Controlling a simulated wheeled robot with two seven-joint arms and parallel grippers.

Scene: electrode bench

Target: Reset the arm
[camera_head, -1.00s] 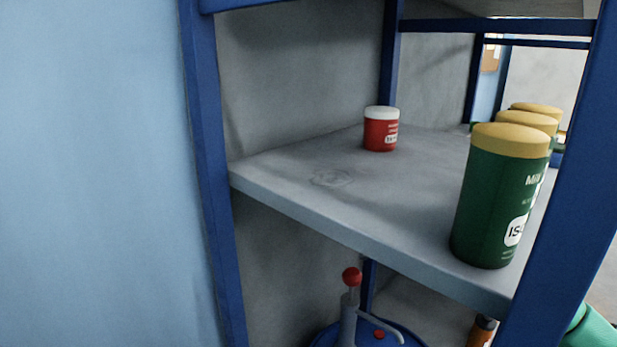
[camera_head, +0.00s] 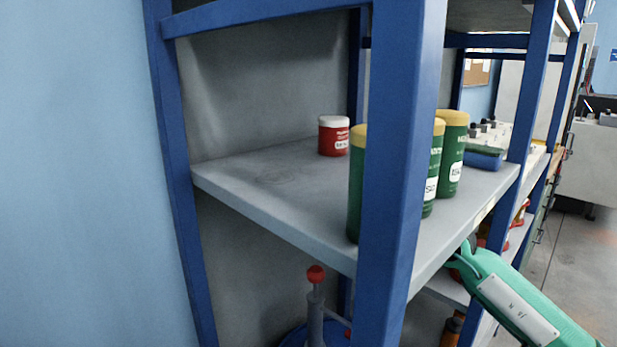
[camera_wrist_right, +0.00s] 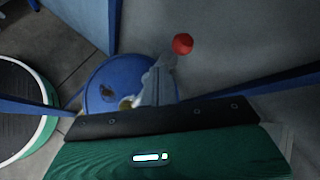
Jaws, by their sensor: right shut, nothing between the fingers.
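My right arm (camera_head: 508,298), green with a pale panel, comes in at the lower right of the head view, beside the shelf's right side. Its gripper is hidden there. In the right wrist view the dark front and green housing of my right gripper (camera_wrist_right: 160,119) fill the bottom; it is shut and empty. Beyond it stand a blue round base (camera_wrist_right: 108,82) with a grey post and a red ball knob (camera_wrist_right: 182,43). The knob (camera_head: 316,274) also shows below the shelf in the head view. My left gripper is not in view.
Open floor (camera_head: 562,240) lies at the right.

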